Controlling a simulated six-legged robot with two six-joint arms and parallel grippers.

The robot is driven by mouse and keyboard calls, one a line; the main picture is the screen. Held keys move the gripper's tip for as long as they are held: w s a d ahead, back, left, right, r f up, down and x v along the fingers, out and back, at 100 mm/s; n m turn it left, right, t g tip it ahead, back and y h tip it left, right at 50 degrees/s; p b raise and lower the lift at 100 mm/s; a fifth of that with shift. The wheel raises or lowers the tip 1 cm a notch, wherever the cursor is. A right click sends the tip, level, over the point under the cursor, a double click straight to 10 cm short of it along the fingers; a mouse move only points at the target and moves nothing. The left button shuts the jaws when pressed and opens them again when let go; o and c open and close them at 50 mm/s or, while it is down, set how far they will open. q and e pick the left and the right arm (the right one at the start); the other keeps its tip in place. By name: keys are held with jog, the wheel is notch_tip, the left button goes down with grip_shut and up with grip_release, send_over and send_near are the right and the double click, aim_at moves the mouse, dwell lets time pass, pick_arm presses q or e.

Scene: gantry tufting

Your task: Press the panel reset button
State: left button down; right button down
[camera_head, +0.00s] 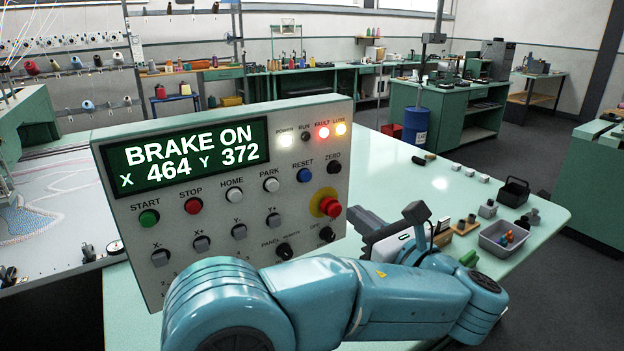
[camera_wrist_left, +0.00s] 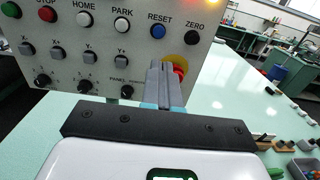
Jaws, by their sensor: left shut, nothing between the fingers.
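The blue RESET button (camera_head: 304,175) sits on the grey control panel (camera_head: 215,262), in its upper button row between PARK and ZERO. It also shows in the left wrist view (camera_wrist_left: 158,31). My left gripper (camera_head: 362,222) is right of the panel's lower right part in the head view. In the left wrist view its fingers (camera_wrist_left: 162,68) are shut and empty, pointing toward the panel, with the tips below RESET in the picture. They partly cover the red emergency stop (camera_wrist_left: 180,68). Whether the tips touch the panel cannot be told. My right gripper is not in view.
The panel display (camera_head: 188,156) reads BRAKE ON, X 464 Y 372. The red emergency stop with yellow collar (camera_head: 328,205) stands out below RESET. A grey bin (camera_head: 503,238) and small parts lie on the green table at right.

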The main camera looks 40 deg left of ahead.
pick_arm(q)
jog(key=p, duration=0.3)
send_near(307, 178)
jog(key=x, duration=0.6)
jog(key=shift+a+r, duration=0.1)
jog(key=shift+w+a, duration=0.2)
jog(key=shift+a, duration=0.05)
jog(key=shift+a, duration=0.1)
